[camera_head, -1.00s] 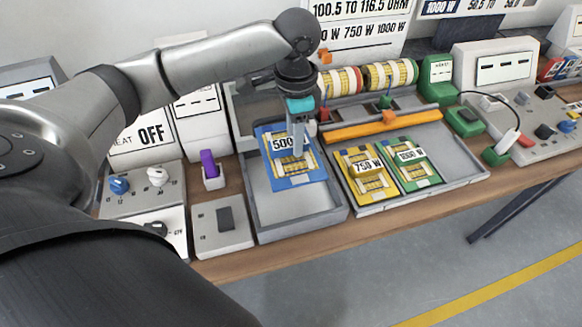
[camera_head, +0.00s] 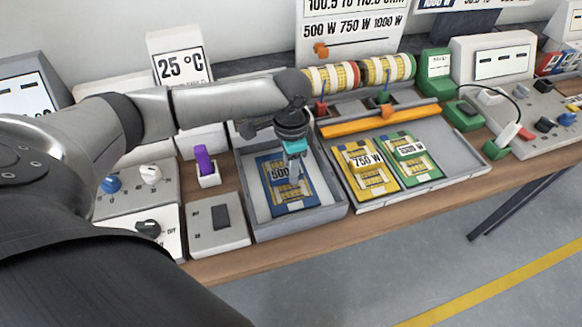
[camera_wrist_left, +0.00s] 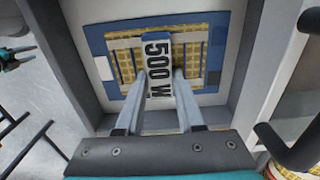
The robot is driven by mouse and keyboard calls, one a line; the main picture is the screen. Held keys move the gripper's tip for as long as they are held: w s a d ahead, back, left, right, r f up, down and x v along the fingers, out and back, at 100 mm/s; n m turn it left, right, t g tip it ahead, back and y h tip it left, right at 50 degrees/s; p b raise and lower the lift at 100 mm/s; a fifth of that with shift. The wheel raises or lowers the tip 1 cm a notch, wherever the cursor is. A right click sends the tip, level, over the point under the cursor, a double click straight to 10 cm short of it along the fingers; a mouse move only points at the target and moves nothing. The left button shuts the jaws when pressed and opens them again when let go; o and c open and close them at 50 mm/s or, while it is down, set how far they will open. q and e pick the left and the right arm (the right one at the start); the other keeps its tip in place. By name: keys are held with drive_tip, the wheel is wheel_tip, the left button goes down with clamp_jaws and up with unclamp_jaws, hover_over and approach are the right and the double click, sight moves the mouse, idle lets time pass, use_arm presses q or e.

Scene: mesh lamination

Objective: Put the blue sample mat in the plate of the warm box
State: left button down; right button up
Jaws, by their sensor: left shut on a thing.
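The blue sample mat (camera_head: 276,193), with a yellow grid and a "500 W" tab, is inside the walls of the warm box (camera_head: 300,222), the open grey tray left of centre. My left gripper (camera_head: 293,180) is shut on the mat's tab from above. In the left wrist view, the fingers (camera_wrist_left: 160,82) hold the tab of the mat (camera_wrist_left: 213,52). The pale plate (camera_wrist_left: 88,12) shows around the mat. I cannot tell whether the mat touches it. A teal and black part at the left edge of the wrist view looks like my right gripper (camera_wrist_left: 16,56); its jaws are unclear.
Yellow 750 W (camera_head: 361,178) and green 1000 W (camera_head: 409,163) mats lie in the right-hand tray (camera_head: 452,160) beside an orange bar (camera_head: 378,122). A purple piece (camera_head: 204,160) stands left of the warm box. A "25 °C" display (camera_head: 180,65) stands behind my left arm.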

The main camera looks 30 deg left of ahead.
use_arm(q)
drive_tip(key=shift+f, duration=0.1)
drive_tip(key=c, duration=0.5)
unclamp_jaws()
drive_tip(key=shift+r, duration=0.2)
wheel_tip(320, 180, up, 12)
drive_tip(key=p, duration=0.2)
drive_tip(key=shift+p, duration=0.35)
